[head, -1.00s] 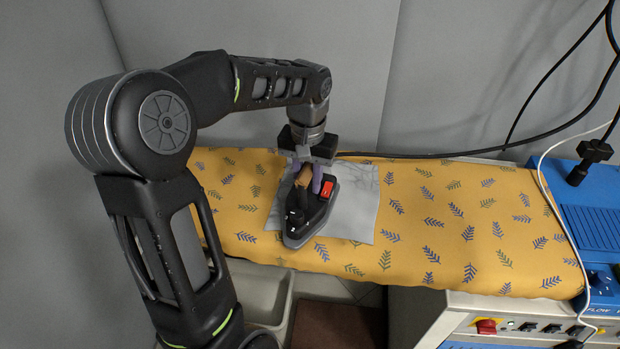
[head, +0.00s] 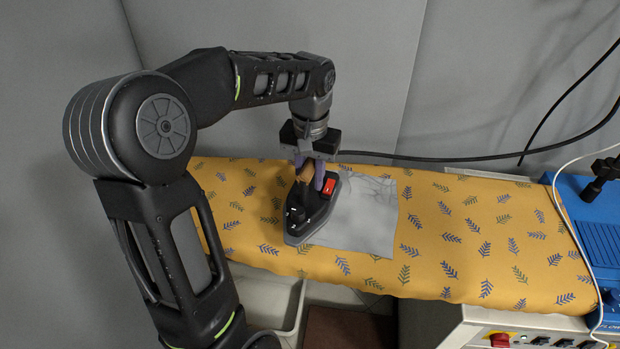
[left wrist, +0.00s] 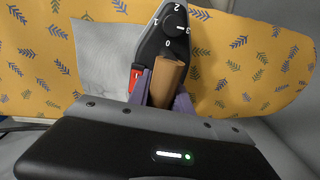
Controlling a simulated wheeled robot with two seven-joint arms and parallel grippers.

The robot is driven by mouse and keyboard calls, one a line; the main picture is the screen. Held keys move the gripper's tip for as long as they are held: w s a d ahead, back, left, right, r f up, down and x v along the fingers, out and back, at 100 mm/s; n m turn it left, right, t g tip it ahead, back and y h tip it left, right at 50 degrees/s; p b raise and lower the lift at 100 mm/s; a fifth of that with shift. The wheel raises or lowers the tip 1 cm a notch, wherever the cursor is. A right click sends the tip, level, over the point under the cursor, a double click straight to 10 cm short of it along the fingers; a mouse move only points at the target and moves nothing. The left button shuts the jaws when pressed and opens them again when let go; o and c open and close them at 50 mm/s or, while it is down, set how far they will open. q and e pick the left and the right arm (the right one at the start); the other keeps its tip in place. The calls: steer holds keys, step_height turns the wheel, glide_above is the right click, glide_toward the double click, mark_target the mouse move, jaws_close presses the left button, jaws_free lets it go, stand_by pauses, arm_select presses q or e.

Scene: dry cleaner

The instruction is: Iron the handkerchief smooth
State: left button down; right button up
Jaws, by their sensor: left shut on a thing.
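A grey handkerchief (head: 362,222) lies on the yellow leaf-patterned ironing board (head: 450,240). Faint creases show near its far edge. It also shows in the left wrist view (left wrist: 101,64). A black iron (head: 312,222) with a brown handle and a red switch rests over the handkerchief's left part. In the left wrist view the iron's dial (left wrist: 174,22) shows beyond the handle. My left gripper (head: 311,172), with purple fingers, is shut around the brown handle (left wrist: 167,82). The iron hides the cloth under it. My right gripper is not in view.
A blue machine (head: 590,215) with a white cable stands at the right end of the board. A black cable (head: 440,158) runs along the board's back edge by the grey wall. A pale bin (head: 268,303) is below the board. The board's right half is clear.

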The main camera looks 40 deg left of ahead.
mark_target(312, 161)
arm_select(q)
steer(key=shift+w+d+r+p, duration=0.1)
steer(key=shift+r+p, duration=0.7)
steer(key=shift+r, duration=0.9)
steer(key=shift+w+d+f, duration=0.2)
steer(key=shift+w+d, duration=0.1)
steer(key=shift+w, duration=0.1)
steer(key=w+d+f+m+b, duration=0.1)
steer(key=w+d+f+b, duration=0.1)
steer(key=w+d, duration=0.4)
steer(key=w+d+f+m+b, duration=0.2)
steer(key=w+d, duration=0.4)
steer(key=d, duration=0.4)
steer(key=shift+w+f+m, duration=0.25)
steer(key=shift+f+m, duration=0.05)
steer(key=shift+f, duration=0.2)
steer(key=shift+d, duration=0.1)
